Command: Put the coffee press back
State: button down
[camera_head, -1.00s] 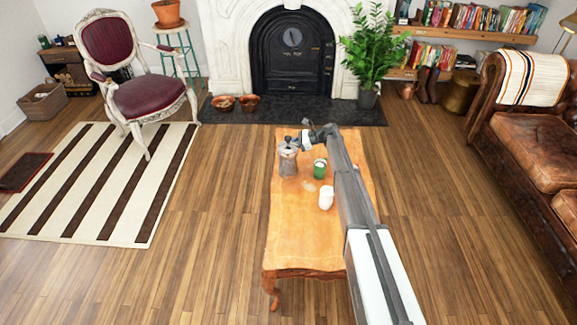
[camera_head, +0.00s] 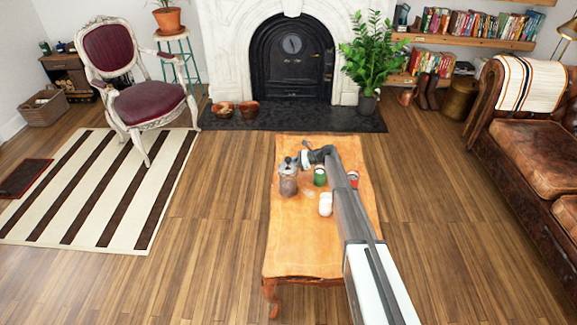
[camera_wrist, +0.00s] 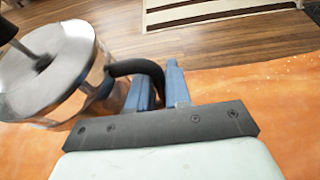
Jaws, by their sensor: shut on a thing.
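The coffee press (camera_head: 288,184), a glass pot with a metal lid and black knob, is upright at the left edge of the wooden table (camera_head: 300,245). In the wrist view the press (camera_wrist: 50,65) fills the left side. Its black curved handle (camera_wrist: 125,68) runs between the blue fingers of my gripper (camera_wrist: 160,85), which is shut on it. In the head view my gripper (camera_head: 305,160) is at the upper right of the press. I cannot tell whether its base touches the table.
A green cup (camera_head: 320,176) and a white cup (camera_head: 325,204) stand right of the press. A small red item (camera_head: 353,178) shows beside my arm. The near half of the table is bare. An armchair (camera_head: 148,101) and a leather sofa (camera_head: 530,155) stand apart from it.

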jog(key=shift+f, duration=0.1)
jog(key=c, duration=1.1)
grip_release()
jog(key=shift+o, duration=0.2)
jog(key=v, duration=1.2)
jog(key=shift+d, duration=0.15)
